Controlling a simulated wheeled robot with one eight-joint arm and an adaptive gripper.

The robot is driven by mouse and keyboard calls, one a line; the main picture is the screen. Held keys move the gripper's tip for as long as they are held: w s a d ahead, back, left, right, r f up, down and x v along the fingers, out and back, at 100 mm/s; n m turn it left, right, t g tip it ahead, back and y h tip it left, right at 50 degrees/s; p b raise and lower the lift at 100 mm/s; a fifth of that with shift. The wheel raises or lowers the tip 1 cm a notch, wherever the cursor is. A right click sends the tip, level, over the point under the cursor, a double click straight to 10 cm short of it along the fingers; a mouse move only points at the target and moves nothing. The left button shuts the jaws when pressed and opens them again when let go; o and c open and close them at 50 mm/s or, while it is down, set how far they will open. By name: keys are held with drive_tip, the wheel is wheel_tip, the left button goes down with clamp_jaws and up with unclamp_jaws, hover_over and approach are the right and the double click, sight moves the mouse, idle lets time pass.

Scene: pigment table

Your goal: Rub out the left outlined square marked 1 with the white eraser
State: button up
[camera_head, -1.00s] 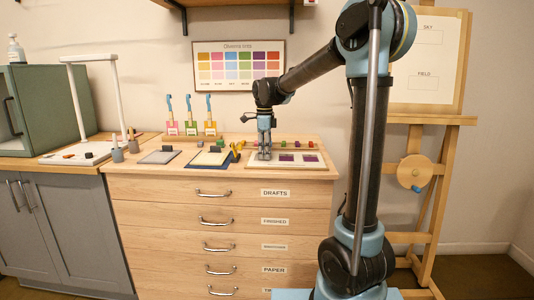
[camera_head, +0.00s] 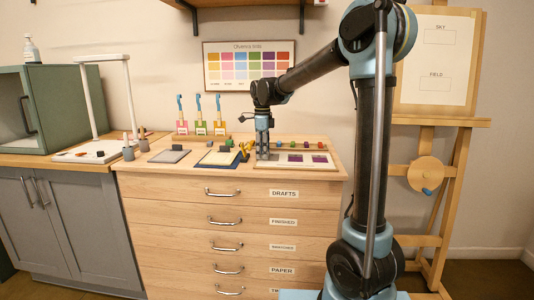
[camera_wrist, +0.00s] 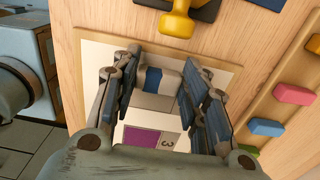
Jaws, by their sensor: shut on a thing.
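My gripper (camera_head: 262,155) is low over the left end of the white sheet (camera_head: 307,166) on the table. In the wrist view, my gripper (camera_wrist: 157,88) is shut on the white eraser (camera_wrist: 152,79), which has a blue band. The eraser is at the sheet; whether it touches the paper I cannot tell. A purple square (camera_wrist: 141,138) with a 3 beside it lies on the sheet. Two purple squares show right of my gripper in the head view. The left square marked 1 is not visible; my gripper covers that end of the sheet.
A yellow object (camera_wrist: 178,18) lies close beside the sheet, on the table. A rack with coloured blocks (camera_wrist: 266,127) runs along another side. A dark blue mat (camera_head: 219,160) and a grey pad (camera_head: 169,156) lie to the left.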

drive_tip(key=shift+a, duration=0.2)
drive_tip(key=shift+r, duration=0.1)
wheel_tip(320, 180, up, 7)
idle(0.8)
drive_tip(key=shift+s+d+f, duration=0.1)
drive_tip(key=shift+f, duration=0.1)
